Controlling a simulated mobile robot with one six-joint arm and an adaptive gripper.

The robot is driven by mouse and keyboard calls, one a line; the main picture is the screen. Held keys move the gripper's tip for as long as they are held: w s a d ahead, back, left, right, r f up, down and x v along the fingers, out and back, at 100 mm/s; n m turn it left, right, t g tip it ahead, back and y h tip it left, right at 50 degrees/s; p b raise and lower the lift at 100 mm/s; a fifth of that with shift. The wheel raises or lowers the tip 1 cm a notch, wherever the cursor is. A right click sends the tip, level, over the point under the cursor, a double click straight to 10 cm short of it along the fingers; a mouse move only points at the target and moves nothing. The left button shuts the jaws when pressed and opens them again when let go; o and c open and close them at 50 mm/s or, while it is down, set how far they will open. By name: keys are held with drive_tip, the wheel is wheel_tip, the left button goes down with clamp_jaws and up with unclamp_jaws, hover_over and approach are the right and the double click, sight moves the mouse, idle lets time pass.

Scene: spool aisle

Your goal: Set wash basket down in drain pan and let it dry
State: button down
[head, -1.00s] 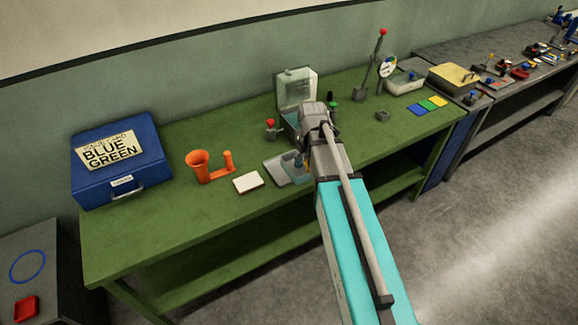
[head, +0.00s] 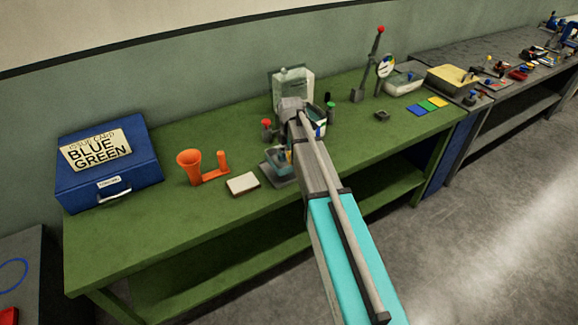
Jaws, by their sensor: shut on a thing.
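The drain pan (head: 283,182) is a shallow grey tray on the green bench, partly covered by my arm. My gripper (head: 277,150) is over the pan, largely hidden by my wrist and forearm. It is shut on the wash basket (head: 271,157), a small grey-blue shape that shows only in part left of my arm. I cannot tell whether the basket touches the pan floor or hangs just above it.
A wash tank (head: 318,127) with a raised pale lid (head: 293,90) stands behind my arm. A red-topped post (head: 267,128) is close by. A white pad (head: 242,184), orange funnel piece (head: 190,165) and blue case (head: 108,165) are left. Bare bench lies in front.

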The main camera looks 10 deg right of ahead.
drive_tip(key=shift+w+f, duration=0.35)
drive_tip(key=shift+f, duration=0.05)
drive_tip(key=shift+w+a+f+b, duration=0.1)
drive_tip(key=shift+w+f+b, duration=0.25)
drive_tip(key=shift+f+b, duration=1.65)
drive_tip(key=shift+b, duration=0.2)
drive_tip(key=shift+f, duration=0.15)
drive_tip(key=shift+c, duration=2.2)
unclamp_jaws()
drive_tip(key=shift+r, duration=0.2)
wheel_tip(320, 180, up, 12)
drive_tip(key=p, duration=1.2)
